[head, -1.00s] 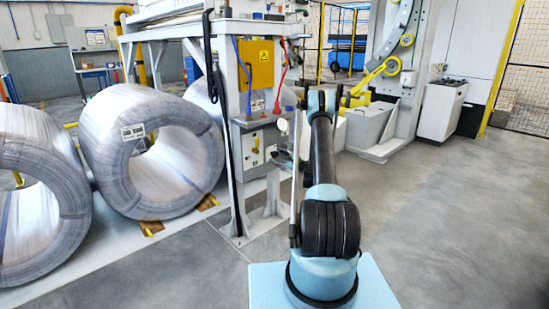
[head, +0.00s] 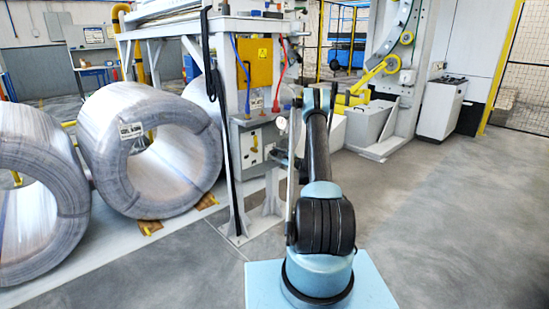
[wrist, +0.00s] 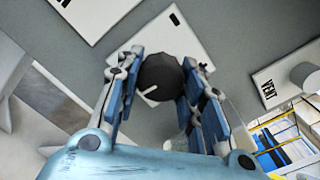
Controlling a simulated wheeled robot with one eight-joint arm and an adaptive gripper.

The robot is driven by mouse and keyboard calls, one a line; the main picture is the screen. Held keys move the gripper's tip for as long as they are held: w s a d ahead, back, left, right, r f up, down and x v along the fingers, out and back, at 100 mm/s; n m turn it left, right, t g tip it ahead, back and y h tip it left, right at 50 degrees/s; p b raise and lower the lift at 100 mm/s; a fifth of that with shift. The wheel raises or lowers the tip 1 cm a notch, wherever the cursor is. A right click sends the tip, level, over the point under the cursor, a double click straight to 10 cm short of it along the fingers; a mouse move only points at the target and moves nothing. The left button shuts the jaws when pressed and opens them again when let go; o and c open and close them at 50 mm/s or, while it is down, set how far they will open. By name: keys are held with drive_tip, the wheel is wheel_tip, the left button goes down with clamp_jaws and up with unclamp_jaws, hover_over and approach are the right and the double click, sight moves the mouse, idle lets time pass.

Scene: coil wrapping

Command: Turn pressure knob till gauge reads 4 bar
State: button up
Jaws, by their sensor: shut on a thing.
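The pressure knob (wrist: 160,78) is a dark round knob with a white pointer line, seen in the wrist view on a pale plate. The fingers of my gripper (wrist: 160,88) stand on both sides of it and are shut on it. The pointer line slants toward the lower left in that view. In the head view my gripper is at the machine's post, mostly hidden behind my arm. A small round white gauge (head: 281,123) shows beside the post, too small to read.
A grey machine frame (head: 243,190) with a yellow box (head: 256,64) and a red hose (head: 279,75) stands before my arm. Large wire coils (head: 150,150) lie to the left. A label marked VENT (wrist: 268,88) is right of the knob. The floor at right is clear.

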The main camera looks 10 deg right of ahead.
drive_tip(key=shift+n, duration=0.6)
drive_tip(key=o, duration=1.1)
drive_tip(key=shift+c, duration=0.2)
drive_tip(key=v, duration=1.2)
